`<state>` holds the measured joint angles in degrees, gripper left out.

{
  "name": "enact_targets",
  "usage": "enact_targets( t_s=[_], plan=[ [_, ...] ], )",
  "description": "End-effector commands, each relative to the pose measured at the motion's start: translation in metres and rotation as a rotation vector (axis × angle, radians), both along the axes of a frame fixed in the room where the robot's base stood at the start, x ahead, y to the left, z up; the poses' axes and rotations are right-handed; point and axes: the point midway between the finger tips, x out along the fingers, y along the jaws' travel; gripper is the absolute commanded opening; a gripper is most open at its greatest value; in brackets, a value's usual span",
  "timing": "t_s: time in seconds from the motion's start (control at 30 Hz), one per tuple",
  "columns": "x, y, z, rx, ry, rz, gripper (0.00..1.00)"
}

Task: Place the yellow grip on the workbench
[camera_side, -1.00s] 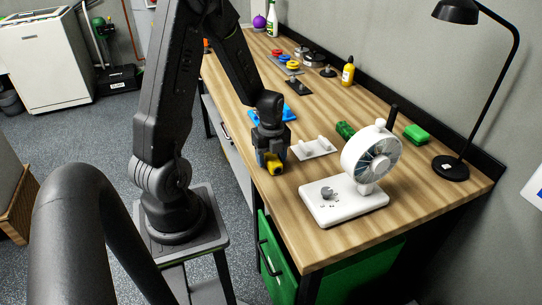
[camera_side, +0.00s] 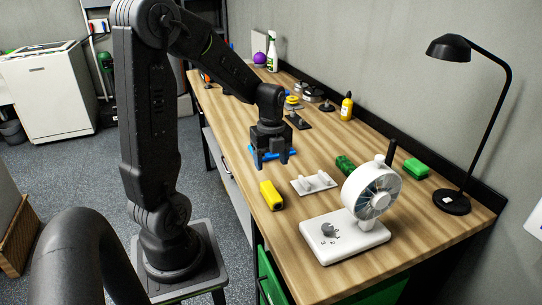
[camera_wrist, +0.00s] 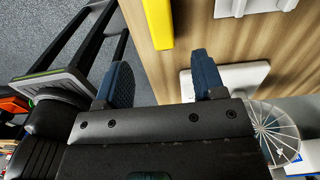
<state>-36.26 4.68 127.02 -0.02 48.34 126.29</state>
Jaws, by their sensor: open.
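The yellow grip (camera_side: 271,195) lies on the workbench (camera_side: 240,112) near its front left edge, to the left of a white tray-like piece. It also shows at the top of the wrist view (camera_wrist: 158,22), beyond the fingertips and apart from them. My gripper (camera_side: 271,163) is above the bench, up and behind the grip in the side view, with its jaws pointing down. In the wrist view its two blue-padded fingers stand wide apart with nothing between them, so it is open and empty.
A white fan (camera_side: 350,240) stands at the near end. A white piece (camera_side: 313,183), a dark green part (camera_side: 345,165), a green block (camera_side: 416,168) and a black lamp (camera_side: 452,200) are nearby. Bare wood surrounds the grip.

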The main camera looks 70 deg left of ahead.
Motion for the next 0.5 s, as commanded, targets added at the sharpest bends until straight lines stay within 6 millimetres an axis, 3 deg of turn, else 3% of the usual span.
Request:
enact_targets(
  t_s=[0.17,0.27,0.5],
  plan=[
    [0.001,-0.003,0.014,0.005,-0.007,0.018,0.63],
    [0.001,-0.016,0.025,0.018,-0.031,0.094,0.63],
    [-0.006,-0.08,0.066,0.027,-0.178,0.513,0.63]
  ],
)
